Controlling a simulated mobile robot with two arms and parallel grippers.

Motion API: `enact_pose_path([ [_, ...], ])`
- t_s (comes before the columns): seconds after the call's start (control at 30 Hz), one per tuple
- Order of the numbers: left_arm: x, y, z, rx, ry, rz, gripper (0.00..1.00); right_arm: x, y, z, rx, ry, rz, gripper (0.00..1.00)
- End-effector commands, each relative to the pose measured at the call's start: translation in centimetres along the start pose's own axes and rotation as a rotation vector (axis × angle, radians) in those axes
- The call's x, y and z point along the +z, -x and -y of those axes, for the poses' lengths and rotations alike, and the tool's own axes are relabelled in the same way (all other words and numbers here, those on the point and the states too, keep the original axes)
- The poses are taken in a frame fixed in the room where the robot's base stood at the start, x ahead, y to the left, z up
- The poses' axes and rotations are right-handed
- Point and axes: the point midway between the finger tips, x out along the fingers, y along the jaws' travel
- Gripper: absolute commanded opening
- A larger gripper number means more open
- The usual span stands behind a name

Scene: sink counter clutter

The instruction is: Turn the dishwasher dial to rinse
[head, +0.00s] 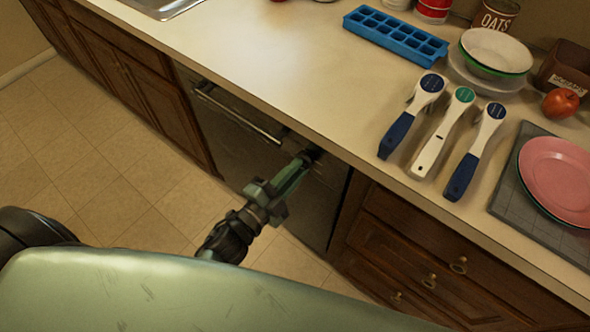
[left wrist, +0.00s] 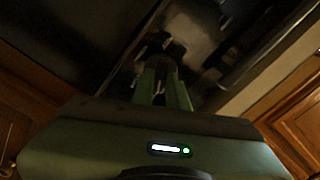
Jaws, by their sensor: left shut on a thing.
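The dishwasher (head: 225,130) is built in under the counter, with a dark front and a bar handle (head: 240,115) along its top. Its dial (head: 313,153) is a small dark knob at the right end of the upper front, mostly hidden by my fingers in the head view. My left gripper (head: 303,161) reaches up to it and is shut on the dial. In the left wrist view the two green fingers of the left gripper (left wrist: 163,78) close around the dark dial (left wrist: 172,53). The dial's marks and setting are too dark to read. My right gripper is not in view.
The counter edge (head: 350,158) runs just above the dial. Wooden drawers (head: 430,255) stand right of the dishwasher. On the counter are several handled utensils (head: 445,130), a blue ice tray (head: 395,36), stacked bowls (head: 497,50) and a pink plate (head: 557,180). The tiled floor (head: 85,150) is clear.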

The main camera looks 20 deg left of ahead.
Motion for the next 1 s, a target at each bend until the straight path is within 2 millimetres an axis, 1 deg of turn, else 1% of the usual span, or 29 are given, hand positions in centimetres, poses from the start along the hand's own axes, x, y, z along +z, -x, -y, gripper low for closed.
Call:
enact_pose_path([
  [0.23,0.0,0.0,-0.1,0.001,0.001,0.001,0.0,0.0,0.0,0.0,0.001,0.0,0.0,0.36],
  [0.27,0.0,0.0,-0.1,0.001,0.002,0.001,0.23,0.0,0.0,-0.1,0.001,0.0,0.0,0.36],
  [0.3,0.0,0.0,-0.1,0.001,0.002,0.001,0.34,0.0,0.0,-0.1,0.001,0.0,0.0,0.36],
  [0.33,0.0,0.0,-0.1,0.001,0.002,0.001,0.36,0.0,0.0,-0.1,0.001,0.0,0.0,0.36],
  [0.67,0.0,0.2,-0.1,0.001,0.002,0.001,0.36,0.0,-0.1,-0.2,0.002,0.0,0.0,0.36],
  [0.77,0.1,1.3,-0.2,0.003,0.003,0.002,0.36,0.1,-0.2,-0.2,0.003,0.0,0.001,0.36],
  [1.0,0.1,5.4,-0.2,0.003,0.003,0.003,0.36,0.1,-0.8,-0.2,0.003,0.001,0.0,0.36],
])
